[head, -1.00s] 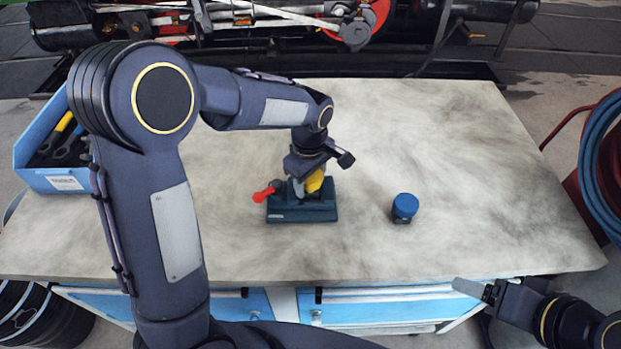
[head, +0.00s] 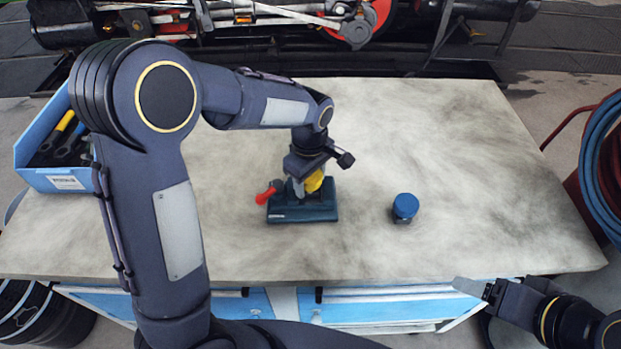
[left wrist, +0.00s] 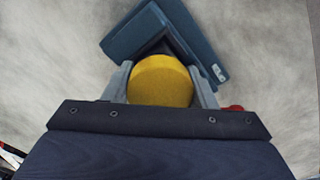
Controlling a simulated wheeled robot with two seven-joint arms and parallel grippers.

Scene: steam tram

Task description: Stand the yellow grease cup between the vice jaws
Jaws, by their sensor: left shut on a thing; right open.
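The yellow grease cup (head: 314,181) is in my left gripper (head: 307,186), over the vice. In the left wrist view the round yellow top of the cup (left wrist: 160,81) sits between the two grey fingers of my left gripper (left wrist: 160,84), which is shut on it. The dark blue-green vice (head: 303,212) stands on the bench, and its red handle (head: 268,193) points left. The vice base (left wrist: 135,30) also shows behind the cup in the left wrist view. The gripper and cup hide the jaws, so I cannot tell whether the cup rests between them. My right gripper (head: 473,287) is open and empty at the bench's front right.
A blue-capped cup (head: 405,208) stands on the bench (head: 470,150) to the right of the vice. A blue bin (head: 50,177) with tools stands at the left edge. The bench's right side is clear. A hose reel (head: 604,150) stands beyond it.

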